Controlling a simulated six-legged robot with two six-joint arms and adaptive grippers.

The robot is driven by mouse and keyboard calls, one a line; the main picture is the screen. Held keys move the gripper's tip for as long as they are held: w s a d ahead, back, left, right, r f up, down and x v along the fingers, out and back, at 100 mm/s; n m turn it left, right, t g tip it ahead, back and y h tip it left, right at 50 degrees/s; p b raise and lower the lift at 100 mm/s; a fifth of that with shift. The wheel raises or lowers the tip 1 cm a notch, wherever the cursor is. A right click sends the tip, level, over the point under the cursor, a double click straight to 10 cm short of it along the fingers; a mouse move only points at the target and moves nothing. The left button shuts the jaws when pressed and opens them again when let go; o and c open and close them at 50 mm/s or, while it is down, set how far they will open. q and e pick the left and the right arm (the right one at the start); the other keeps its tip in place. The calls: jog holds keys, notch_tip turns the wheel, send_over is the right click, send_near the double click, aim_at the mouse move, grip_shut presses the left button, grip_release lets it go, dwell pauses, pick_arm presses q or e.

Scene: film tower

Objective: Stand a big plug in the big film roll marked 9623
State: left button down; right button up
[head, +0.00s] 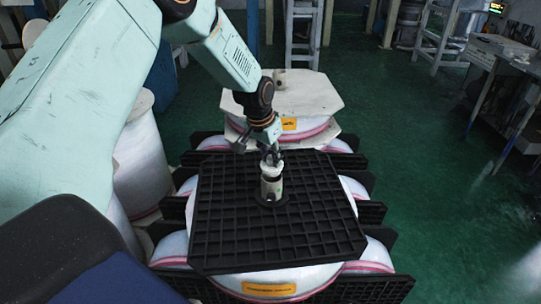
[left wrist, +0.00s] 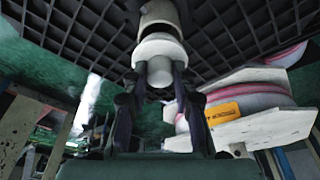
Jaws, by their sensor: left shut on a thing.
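A big pale plug (head: 271,188) stands upright at the middle hole of a black grid plate (head: 230,232) on the nearest big film roll (head: 315,280). How deep it sits cannot be told. My left gripper (head: 270,158) is above it, shut on the plug's top. In the left wrist view the plug (left wrist: 158,18) is between the fingers of my left gripper (left wrist: 160,72), with the grid beyond. The roll's yellow label (head: 269,288) is too small to read, so the 9623 mark cannot be confirmed. My right gripper is out of view.
Behind is another roll with a pale octagonal board (head: 292,92), a yellow label (head: 289,124) and a small plug-like piece (head: 279,76) on top. White rolls (head: 143,155) stand at left. A table (head: 505,75) is at right. The green floor (head: 425,150) between is clear.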

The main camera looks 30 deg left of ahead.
pick_arm(q)
jog(key=shift+w+f, duration=0.1)
jog(key=shift+w, duration=0.05)
jog(key=shift+p, duration=0.35)
jog(key=shift+a, duration=0.1)
dwell(0.6)
jog(key=shift+p, duration=0.3)
jog(key=shift+f+b, duration=0.7)
jog(key=shift+f, duration=0.75)
dwell(0.7)
jog(key=c, duration=1)
grip_release()
